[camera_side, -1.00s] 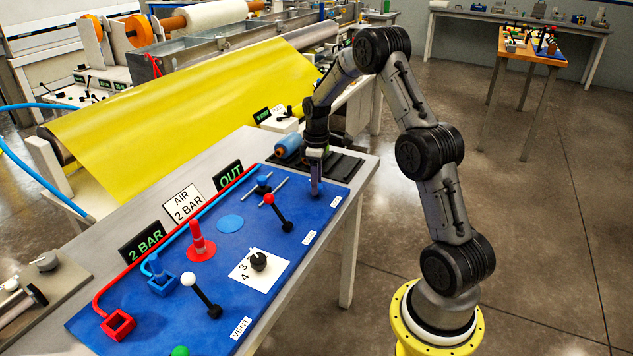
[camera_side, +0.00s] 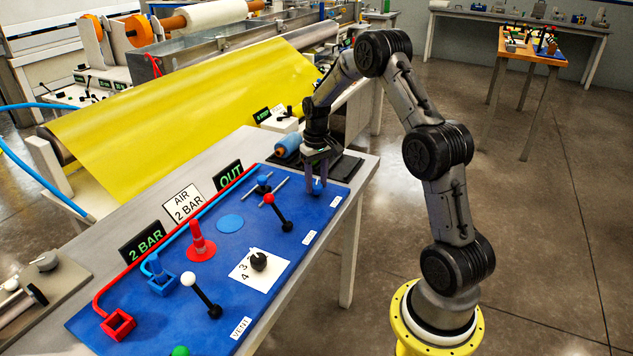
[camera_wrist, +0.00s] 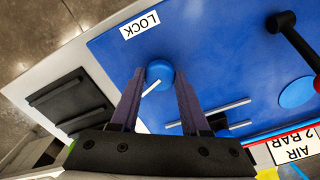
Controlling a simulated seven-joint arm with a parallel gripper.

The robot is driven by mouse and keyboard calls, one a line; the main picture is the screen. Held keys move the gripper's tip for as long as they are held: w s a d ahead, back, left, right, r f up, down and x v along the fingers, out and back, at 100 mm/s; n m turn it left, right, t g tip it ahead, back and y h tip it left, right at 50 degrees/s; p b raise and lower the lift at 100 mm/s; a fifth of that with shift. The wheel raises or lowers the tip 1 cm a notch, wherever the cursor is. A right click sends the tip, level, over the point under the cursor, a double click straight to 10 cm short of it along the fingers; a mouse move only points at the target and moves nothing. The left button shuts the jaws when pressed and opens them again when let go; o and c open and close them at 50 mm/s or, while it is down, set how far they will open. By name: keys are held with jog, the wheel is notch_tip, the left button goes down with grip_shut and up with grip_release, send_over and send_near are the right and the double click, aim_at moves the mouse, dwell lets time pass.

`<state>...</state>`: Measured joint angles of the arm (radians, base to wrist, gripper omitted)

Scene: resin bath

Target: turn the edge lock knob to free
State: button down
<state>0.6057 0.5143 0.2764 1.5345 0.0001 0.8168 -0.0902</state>
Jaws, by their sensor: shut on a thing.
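The edge lock knob is a round blue knob (camera_wrist: 160,72) with a white pointer line, on the blue panel beside the LOCK label (camera_wrist: 140,24). In the wrist view the pointer runs down and left from the knob. In the side view the knob (camera_side: 317,186) shows small at the panel's far right end, partly hidden by the fingers. My gripper (camera_wrist: 160,80) points down at the panel with one finger on each side of the knob, shut on it. The gripper also shows in the side view (camera_side: 316,185).
Two grey bars (camera_wrist: 215,115) lie near the knob. A red-ended lever (camera_side: 277,213) and a white-ended lever (camera_side: 201,295) stand on the panel, with a black dial (camera_side: 258,261) between them. A dark ribbed pad (camera_side: 345,167) lies beyond the panel.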

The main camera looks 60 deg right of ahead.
aim_at(316, 185)
jog(key=m, duration=0.4)
jog(key=shift+r+m, duration=0.1)
jog(key=shift+m, duration=0.3)
jog(key=m, duration=0.4)
jog(key=shift+w+m, duration=0.1)
jog(key=shift+m, duration=0.2)
jog(key=shift+c, duration=1.9)
grip_release()
notch_tip(316, 185, up, 14)
